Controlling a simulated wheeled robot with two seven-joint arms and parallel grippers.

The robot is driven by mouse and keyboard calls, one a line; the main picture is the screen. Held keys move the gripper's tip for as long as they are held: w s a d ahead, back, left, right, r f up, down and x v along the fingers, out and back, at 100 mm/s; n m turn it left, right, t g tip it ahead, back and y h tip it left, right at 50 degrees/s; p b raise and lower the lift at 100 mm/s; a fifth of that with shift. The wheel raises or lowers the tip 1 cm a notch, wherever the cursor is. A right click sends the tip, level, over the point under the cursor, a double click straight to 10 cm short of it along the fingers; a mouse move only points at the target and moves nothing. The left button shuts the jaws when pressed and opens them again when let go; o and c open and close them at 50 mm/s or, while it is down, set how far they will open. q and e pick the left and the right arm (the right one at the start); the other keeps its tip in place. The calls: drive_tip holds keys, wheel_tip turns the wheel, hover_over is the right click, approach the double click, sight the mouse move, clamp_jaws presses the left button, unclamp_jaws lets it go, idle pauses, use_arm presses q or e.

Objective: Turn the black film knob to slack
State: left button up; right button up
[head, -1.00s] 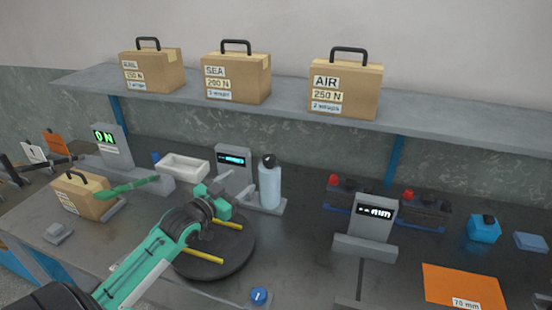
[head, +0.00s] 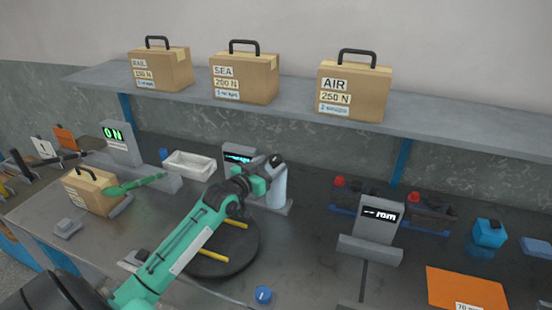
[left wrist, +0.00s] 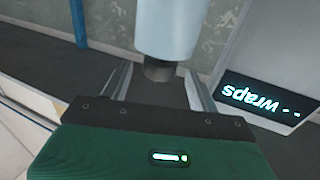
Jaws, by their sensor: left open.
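The black film knob (head: 276,160) tops a pale blue film roll (head: 276,190) that stands upright beside a grey display unit (head: 240,154). The left wrist view is upside down relative to the bench; there the knob (left wrist: 158,71) shows as a dark stub at the end of the roll (left wrist: 170,25). My left gripper (head: 266,175) is open beside the top of the roll. In the wrist view its two fingers stand on either side of the knob, with a gap on both sides. Which way the knob is set cannot be seen. My right gripper is not in view.
A black turntable (head: 225,262) with yellow bars lies below my left arm. A white tray (head: 190,166) is left of the display unit. A carton (head: 92,190) and a green handle-like thing (head: 135,185) are at left. A shelf (head: 450,134) with cartons runs above.

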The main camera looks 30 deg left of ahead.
sight(272, 163)
use_arm(q)
drive_tip(key=shift+w+d, duration=0.2)
drive_tip(key=shift+w, duration=1.7)
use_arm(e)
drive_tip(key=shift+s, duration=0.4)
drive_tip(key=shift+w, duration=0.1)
